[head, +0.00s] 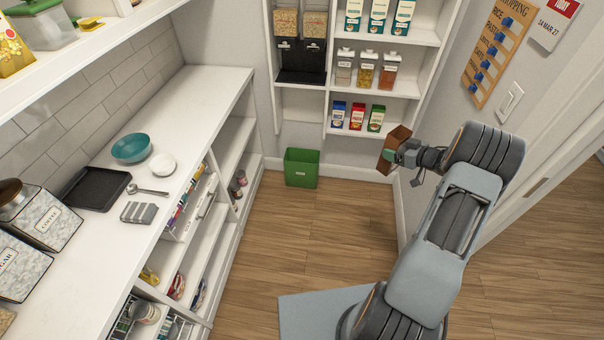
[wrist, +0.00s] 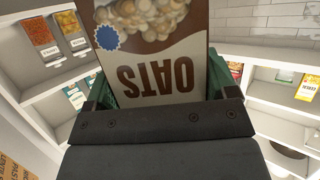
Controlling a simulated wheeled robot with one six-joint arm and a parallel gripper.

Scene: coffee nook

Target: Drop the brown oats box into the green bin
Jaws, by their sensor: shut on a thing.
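The brown oats box (head: 396,140) is held up in the air by my gripper (head: 408,155), to the right of the low shelf boxes in the head view. In the wrist view the oats box (wrist: 160,65) fills the middle, with its OATS lettering upside down. My gripper (wrist: 155,100) is shut on it, a finger at each side. The green bin (head: 301,168) stands on the floor against the back wall, left of the box and apart from it. The bin's inside is mostly hidden.
A white wall shelf (head: 400,90) with jars and boxes is behind the oats box. A white counter (head: 190,110) with shelves below runs along the left. A door frame (head: 570,150) is at the right. The wooden floor (head: 310,235) before the bin is clear.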

